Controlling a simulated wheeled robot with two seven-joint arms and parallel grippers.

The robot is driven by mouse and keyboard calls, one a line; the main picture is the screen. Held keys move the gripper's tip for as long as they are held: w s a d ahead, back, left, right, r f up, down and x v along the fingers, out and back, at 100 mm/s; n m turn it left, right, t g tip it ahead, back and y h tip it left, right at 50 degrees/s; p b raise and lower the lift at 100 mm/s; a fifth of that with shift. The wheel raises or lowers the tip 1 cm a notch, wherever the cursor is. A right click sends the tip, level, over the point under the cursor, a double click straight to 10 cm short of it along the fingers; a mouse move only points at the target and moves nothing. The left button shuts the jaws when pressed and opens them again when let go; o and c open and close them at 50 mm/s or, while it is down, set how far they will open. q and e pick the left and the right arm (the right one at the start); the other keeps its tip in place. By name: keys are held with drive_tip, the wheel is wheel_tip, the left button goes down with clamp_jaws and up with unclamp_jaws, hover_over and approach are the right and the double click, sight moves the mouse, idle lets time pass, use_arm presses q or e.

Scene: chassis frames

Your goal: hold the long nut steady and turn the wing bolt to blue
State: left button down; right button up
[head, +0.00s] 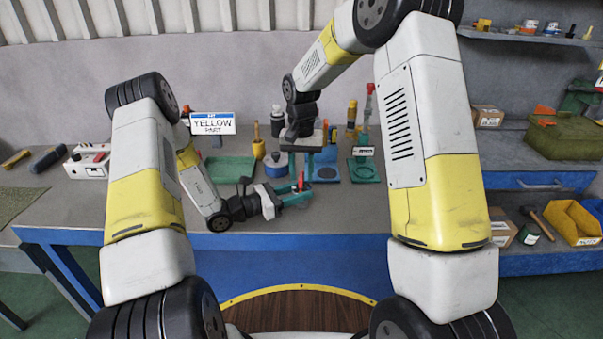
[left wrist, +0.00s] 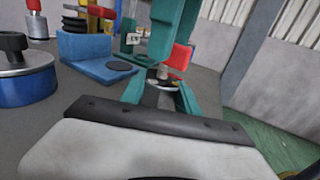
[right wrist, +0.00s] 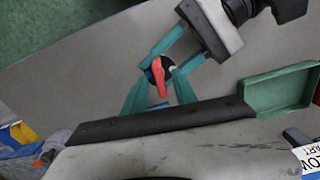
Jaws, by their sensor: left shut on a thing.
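The red wing bolt (right wrist: 158,77) shows from above in the right wrist view; it also appears in the left wrist view (left wrist: 179,58) and small in the head view (head: 301,182). The long nut under it is mostly hidden; a small metallic piece shows between the left fingers. My left gripper (left wrist: 161,88) is shut on the nut, holding it above the bench near the front edge. My right gripper (right wrist: 160,80) points down from above, its teal fingers apart on both sides of the red wing. I cannot tell whether they touch it. No blue mark on the bolt is readable.
A green tray (head: 231,169), a blue round tin (head: 276,170), a blue stand (head: 323,168) and a green stand (head: 363,170) are behind the grippers. A "YELLOW PART" sign (head: 211,124) stands at the back. Bare bench lies left of my left gripper.

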drive_tip(key=shift+f, duration=0.1)
clamp_jaws()
drive_tip(key=shift+n, duration=0.3)
drive_tip(key=n, duration=0.3)
drive_tip(key=shift+n, duration=0.3)
drive_tip(key=n, duration=0.4)
drive_tip(key=shift+n, duration=0.3)
drive_tip(key=n, duration=0.4)
drive_tip(key=shift+f, duration=0.1)
drive_tip(key=n, duration=0.5)
drive_tip(key=shift+d, duration=0.1)
